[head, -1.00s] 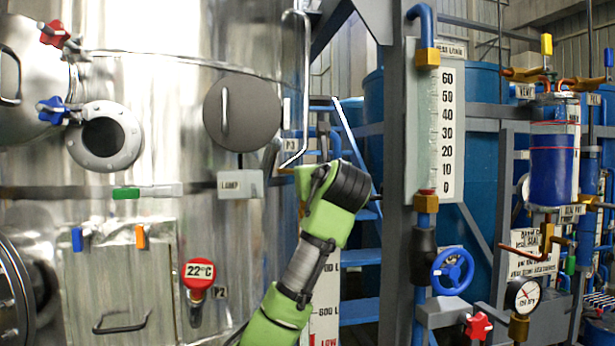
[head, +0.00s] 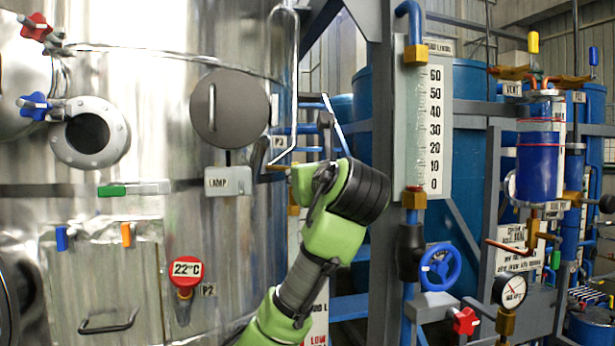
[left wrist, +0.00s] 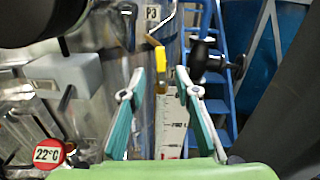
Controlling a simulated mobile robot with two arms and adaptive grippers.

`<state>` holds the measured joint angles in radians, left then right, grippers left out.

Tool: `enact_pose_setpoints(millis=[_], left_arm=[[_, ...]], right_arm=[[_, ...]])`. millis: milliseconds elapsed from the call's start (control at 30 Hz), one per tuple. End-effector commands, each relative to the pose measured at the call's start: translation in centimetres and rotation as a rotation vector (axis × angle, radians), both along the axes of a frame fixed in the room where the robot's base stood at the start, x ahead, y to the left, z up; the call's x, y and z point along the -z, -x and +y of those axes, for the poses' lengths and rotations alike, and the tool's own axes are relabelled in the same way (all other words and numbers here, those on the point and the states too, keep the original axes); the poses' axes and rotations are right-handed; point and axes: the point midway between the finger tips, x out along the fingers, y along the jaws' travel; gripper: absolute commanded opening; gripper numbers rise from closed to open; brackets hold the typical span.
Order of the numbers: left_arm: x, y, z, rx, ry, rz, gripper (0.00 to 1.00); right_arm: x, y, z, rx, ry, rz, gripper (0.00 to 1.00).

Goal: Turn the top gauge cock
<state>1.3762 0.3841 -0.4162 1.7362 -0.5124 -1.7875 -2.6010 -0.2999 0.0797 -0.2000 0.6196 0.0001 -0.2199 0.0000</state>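A small cock with a yellow lever (left wrist: 159,58) shows in the left wrist view, at the top of a white level scale (left wrist: 172,125). Its brass body (left wrist: 150,97) lies just below the lever. My left gripper (left wrist: 160,74) is open, with its two teal fingers on either side of the cock in that view. I cannot tell whether they touch it. In the head view, my green left wrist hides most of the cock, and its fingertips cannot be made out. My right gripper is in neither view.
The steel tank (head: 130,215) stands close at left, with a LAMP box (head: 228,181). A black-handled valve (left wrist: 206,62) is right of the cock. A tall gauge (head: 433,130) on a grey post and a blue handwheel (head: 440,268) stand right of my arm.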

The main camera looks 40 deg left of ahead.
Motion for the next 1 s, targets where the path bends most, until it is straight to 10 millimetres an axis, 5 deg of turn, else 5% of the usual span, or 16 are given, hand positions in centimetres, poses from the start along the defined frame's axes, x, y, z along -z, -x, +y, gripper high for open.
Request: enact_pose_setpoints(millis=[233, 1000], left_arm=[[-0.1, 1.6, -1.8, -0.001, -0.001, -0.001, 0.29], [0.6, 1.4, -2.1, 0.006, 0.01, 0.0, 0.29]], right_arm=[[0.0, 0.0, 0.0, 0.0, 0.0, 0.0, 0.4], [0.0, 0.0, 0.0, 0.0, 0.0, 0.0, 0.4]])
